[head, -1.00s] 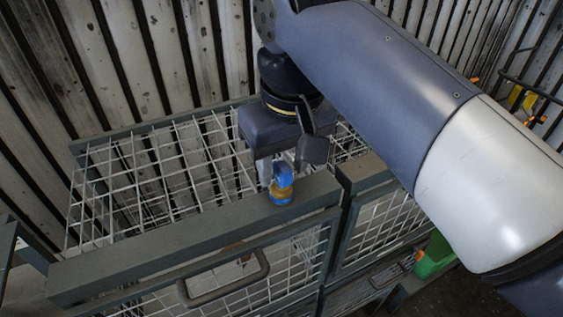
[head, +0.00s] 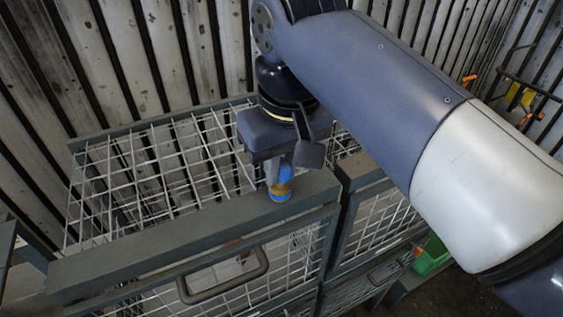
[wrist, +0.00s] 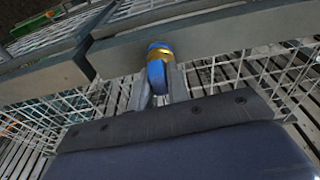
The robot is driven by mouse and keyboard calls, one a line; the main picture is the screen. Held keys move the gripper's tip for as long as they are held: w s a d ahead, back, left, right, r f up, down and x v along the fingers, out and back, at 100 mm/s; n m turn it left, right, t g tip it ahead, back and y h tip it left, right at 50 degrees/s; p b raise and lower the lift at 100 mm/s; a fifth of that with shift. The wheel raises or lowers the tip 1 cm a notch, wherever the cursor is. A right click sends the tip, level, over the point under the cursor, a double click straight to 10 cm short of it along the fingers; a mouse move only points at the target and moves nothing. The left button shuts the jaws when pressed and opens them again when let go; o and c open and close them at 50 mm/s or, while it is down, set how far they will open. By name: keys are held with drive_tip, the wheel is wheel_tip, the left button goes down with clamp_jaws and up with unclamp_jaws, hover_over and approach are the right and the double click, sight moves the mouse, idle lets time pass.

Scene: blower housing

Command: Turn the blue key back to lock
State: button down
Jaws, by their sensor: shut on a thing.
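The blue key (head: 284,172) stands on a brass and blue lock body (head: 280,190) on the top grey bar of the mesh cage, near the bar's right end. My gripper (head: 272,176) points down at it and is shut on the blue key. In the wrist view the key (wrist: 156,76) sits between my gripper's two fingers (wrist: 158,84), with the brass collar (wrist: 160,56) just beyond it against the bar. The finger partly hides the key in the head view, so its exact angle is hard to tell.
The mesh cage top (head: 150,175) spreads to the left. A bent grey handle (head: 225,277) sticks out from its front door. A second mesh cage (head: 375,230) adjoins on the right, and a green bin (head: 432,256) lies low beyond it. A slatted wall (head: 170,50) stands behind.

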idle(0.4)
drive_tip(key=n+p, duration=0.1)
drive_tip(key=n, duration=0.1)
drive_tip(key=shift+r+n, duration=0.1)
drive_tip(key=shift+n, duration=0.2)
drive_tip(key=shift+n+y+p, duration=0.3)
drive_tip(key=shift+n, duration=0.8)
drive_tip(key=n+g+p, duration=0.1)
drive_tip(key=n, duration=0.2)
drive_tip(key=shift+w+n, duration=0.1)
drive_tip(key=shift+n, duration=0.3)
drive_tip(key=shift+a+n, duration=0.1)
drive_tip(key=shift+n, duration=0.5)
